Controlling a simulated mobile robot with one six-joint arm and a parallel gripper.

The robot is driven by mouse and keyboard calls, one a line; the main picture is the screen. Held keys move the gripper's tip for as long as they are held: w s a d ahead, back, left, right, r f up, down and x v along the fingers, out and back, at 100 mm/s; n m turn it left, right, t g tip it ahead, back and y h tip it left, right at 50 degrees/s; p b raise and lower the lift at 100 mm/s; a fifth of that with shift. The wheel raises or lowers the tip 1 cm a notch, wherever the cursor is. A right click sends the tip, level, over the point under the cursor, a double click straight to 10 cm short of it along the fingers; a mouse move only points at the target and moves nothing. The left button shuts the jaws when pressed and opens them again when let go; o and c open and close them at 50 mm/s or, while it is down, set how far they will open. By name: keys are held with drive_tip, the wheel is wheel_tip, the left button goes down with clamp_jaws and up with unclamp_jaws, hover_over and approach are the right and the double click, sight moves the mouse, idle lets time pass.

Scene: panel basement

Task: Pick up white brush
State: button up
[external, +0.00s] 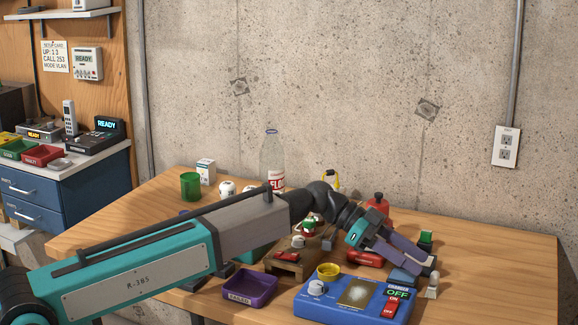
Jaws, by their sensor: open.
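A small off-white object (432,287) stands at the right end of the blue panel box, close to my gripper's fingertips. It may be the white brush, but it is too small to tell for sure. My gripper (424,270) is open and low over the right side of the table, angled down to the right. The off-white object is just below and beside the fingertips. I cannot tell whether they touch. My arm crosses the table from the lower left and hides part of its middle.
The blue panel box (335,307) stands in front, with a yellow ring (328,270) behind it. A purple tray (249,289) is to its left. A red container (377,204), a glass bottle (271,160) and a green cup (190,186) stand farther back. The table's right end (510,270) is clear.

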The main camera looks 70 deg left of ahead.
sight(434, 283)
drive_tip(key=shift+m+t, duration=0.3)
drive_tip(key=shift+m, duration=0.2)
drive_tip(key=a, duration=0.3)
drive_tip(key=s+a, duration=0.1)
drive_tip(key=shift+a+f, duration=0.15)
drive_tip(key=shift+f, duration=0.25)
drive_tip(key=shift+p+x, duration=1.15)
drive_tip(key=shift+x, duration=3.15)
drive_tip(key=shift+w, duration=0.1)
drive_tip(key=p+x, duration=0.2)
drive_tip(key=x, duration=0.2)
drive_tip(key=shift+w, duration=0.1)
drive_tip(key=shift+w+d+f, duration=0.15)
drive_tip(key=shift+w+d, duration=0.1)
drive_tip(key=shift+d, duration=0.15)
